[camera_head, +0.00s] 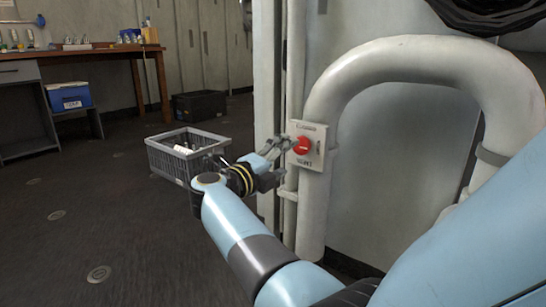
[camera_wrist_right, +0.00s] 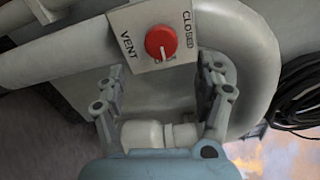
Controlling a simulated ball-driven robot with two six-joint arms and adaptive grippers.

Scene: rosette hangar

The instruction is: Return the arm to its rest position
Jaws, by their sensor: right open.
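My right gripper (camera_head: 279,150) is open and empty in the head view, just left of a red knob (camera_head: 303,146) on a pale plate (camera_head: 318,150) fixed to a thick pipe. In the right wrist view the two fingers of the gripper (camera_wrist_right: 164,68) stand apart, with the red knob (camera_wrist_right: 160,42) beyond and between them, not gripped. The plate reads VENT on the left and CLOSED on the right. My right arm (camera_head: 245,225) reaches out from the lower right. My left gripper is not in view.
A thick bent pipe (camera_head: 420,58) stands right of the plate. A grey crate (camera_head: 165,158) sits on the floor left of my gripper. A wooden workbench (camera_head: 90,52), a blue box (camera_head: 68,97) and a dark bin (camera_head: 198,105) are further back. The left floor has free room.

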